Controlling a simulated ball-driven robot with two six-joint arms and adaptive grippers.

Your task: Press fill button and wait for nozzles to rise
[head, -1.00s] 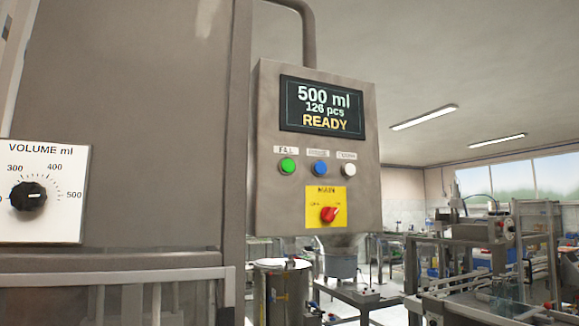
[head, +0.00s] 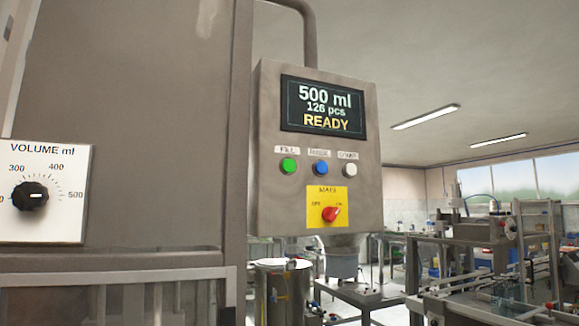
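The green fill button (head: 289,166) is at the left of a row of three on the grey control box (head: 267,205), under a small FILL label. A blue button (head: 320,169) and a white button (head: 349,171) sit to its right. The screen (head: 323,107) above reads 500 ml, 126 pcs, READY. Below the buttons is a red main switch (head: 330,214) on a yellow plate. The nozzles are not in view. Neither of my grippers is in view, and nothing touches the buttons.
A volume dial (head: 30,196) on a white plate is at the left, its pointer toward 500. A large grey machine panel (head: 130,130) fills the left side. A steel container (head: 282,290) stands below the box. Workshop equipment (head: 490,260) fills the right. The space before the box is clear.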

